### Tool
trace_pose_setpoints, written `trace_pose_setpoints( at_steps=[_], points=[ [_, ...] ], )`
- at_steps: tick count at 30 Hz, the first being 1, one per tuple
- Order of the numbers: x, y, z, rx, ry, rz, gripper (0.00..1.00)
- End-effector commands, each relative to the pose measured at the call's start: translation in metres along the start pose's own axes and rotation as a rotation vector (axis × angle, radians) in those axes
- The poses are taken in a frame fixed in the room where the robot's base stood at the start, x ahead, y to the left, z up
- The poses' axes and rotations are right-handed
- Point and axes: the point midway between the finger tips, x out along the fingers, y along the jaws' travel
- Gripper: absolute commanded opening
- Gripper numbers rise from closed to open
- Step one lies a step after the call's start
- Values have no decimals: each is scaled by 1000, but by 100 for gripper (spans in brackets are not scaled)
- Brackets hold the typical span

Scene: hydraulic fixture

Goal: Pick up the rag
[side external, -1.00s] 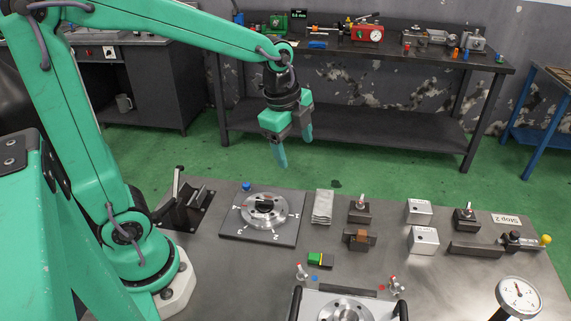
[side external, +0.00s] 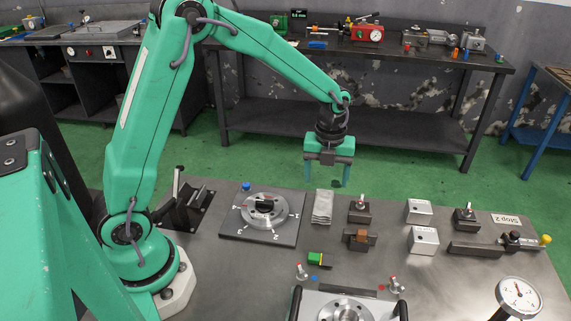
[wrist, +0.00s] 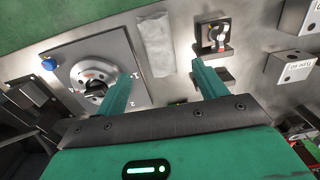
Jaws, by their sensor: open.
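The rag (side external: 322,207) is a folded light-grey cloth lying flat on the metal table, right of the round flange plate. In the wrist view the rag (wrist: 155,45) lies beyond my fingertips, between them from left to right. My gripper (side external: 327,181) is open and empty, pointing down above the far edge of the table, over or slightly behind the rag. In the wrist view its two green fingers (wrist: 158,80) stand wide apart. Nothing hides the rag in the wrist view.
The flange plate (side external: 262,232) with a blue knob (side external: 246,186) is left of the rag. A clamp block (side external: 360,210) stands close on its right. A green and black block (side external: 320,259) lies in front. White blocks (side external: 419,211) stand farther right.

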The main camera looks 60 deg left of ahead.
Motion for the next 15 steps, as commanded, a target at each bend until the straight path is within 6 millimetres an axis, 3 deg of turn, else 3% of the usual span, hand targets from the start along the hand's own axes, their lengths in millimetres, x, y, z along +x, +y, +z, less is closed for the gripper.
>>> trace_pose_setpoints(
  at_steps=[15],
  points=[
    [26, 0, 0, -2, 0, 0, 71]
  ],
)
